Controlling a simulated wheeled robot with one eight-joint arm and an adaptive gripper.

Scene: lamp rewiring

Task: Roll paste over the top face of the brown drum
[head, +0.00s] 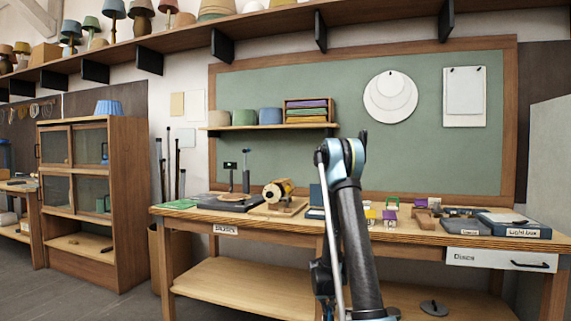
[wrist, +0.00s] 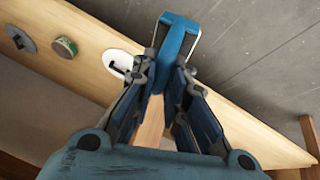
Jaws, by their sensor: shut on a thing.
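My gripper (wrist: 170,68) shows in the wrist view, with its fingers closed in on a blue U-shaped piece (wrist: 190,27) that sticks out past the fingertips. I cannot tell for sure that it is a paste roller, and its lower part is hidden between the fingers. In the head view, a tan-brown cylinder (head: 278,189) lies on its side in a wooden cradle on the bench. It may be the brown drum, but I cannot tell. My gripper is hidden in the head view.
The wrist view shows a pale wooden board with a small green-topped tin (wrist: 65,46), a white disc (wrist: 120,62) and a grey disc (wrist: 20,38). The bench (head: 255,219) holds small coloured pieces and a light box (head: 515,226) at right. A shelf (head: 272,128) hangs above.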

